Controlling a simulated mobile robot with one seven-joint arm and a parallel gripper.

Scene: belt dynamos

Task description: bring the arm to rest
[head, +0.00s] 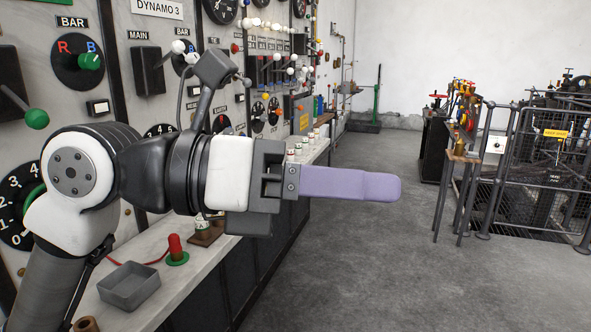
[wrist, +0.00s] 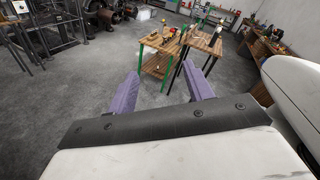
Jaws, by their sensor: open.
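My arm reaches across the head view in front of the control panel, above the bench and the aisle. My gripper (head: 390,188) points to the right over the open floor, with its purple fingers seen side-on. In the wrist view my gripper (wrist: 165,82) shows both purple fingers spread well apart, with nothing between them. The gripper is open and empty, and it touches nothing that I can see. Part of the panel and bench is hidden behind my arm.
The panel (head: 148,75) with dials and levers stands at the left, above a bench holding a grey tray (head: 129,287) and a red plunger-like piece (head: 175,247). A railing (head: 510,165) fences machinery at the right. Wooden tables (wrist: 160,62) stand beyond. The grey floor (head: 370,270) between is clear.

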